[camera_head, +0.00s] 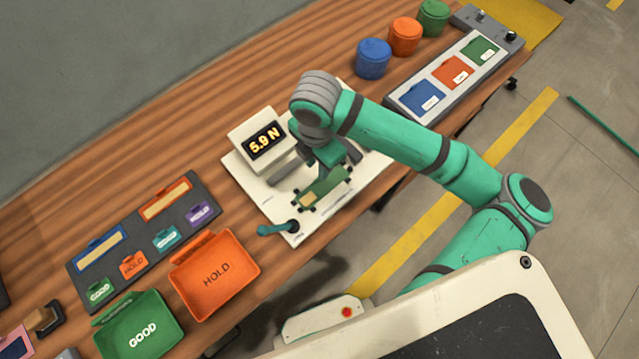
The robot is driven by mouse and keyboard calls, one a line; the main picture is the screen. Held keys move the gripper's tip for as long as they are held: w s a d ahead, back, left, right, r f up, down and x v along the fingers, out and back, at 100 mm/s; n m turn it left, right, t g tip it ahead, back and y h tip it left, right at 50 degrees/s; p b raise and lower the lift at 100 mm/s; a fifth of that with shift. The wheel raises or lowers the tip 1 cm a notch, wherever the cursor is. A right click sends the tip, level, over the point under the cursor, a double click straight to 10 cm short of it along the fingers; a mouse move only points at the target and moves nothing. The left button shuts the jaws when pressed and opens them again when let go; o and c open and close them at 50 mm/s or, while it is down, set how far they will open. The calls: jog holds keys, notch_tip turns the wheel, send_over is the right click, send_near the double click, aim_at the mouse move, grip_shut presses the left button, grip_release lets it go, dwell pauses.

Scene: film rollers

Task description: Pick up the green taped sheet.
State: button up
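A flat green piece with a tan patch (325,187) and dark corner parts is at the cream test stand (262,205), right below my gripper (322,168). It looks like the green taped sheet, but I cannot tell whether it rests on the stand or hangs from my gripper. My arm's wrist hides part of the stand, and the fingertips are too small and covered to read. Another green sheet with a white label (482,50) lies at the far end of the grey tray (412,112), beside an orange sheet (453,72) and a blue sheet (422,98).
The stand's display (264,141) reads 5.9 N, and a teal handle (277,229) is at its front. An orange HOLD bin (245,262) and a green GOOD bin (170,343) are at lower left. Blue (373,60), orange (405,37) and green (433,18) round containers stand behind the tray.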

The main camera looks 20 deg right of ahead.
aim_at(323, 185)
jog(key=shift+f, duration=3.25)
jog(key=shift+c, duration=0.6)
grip_shut()
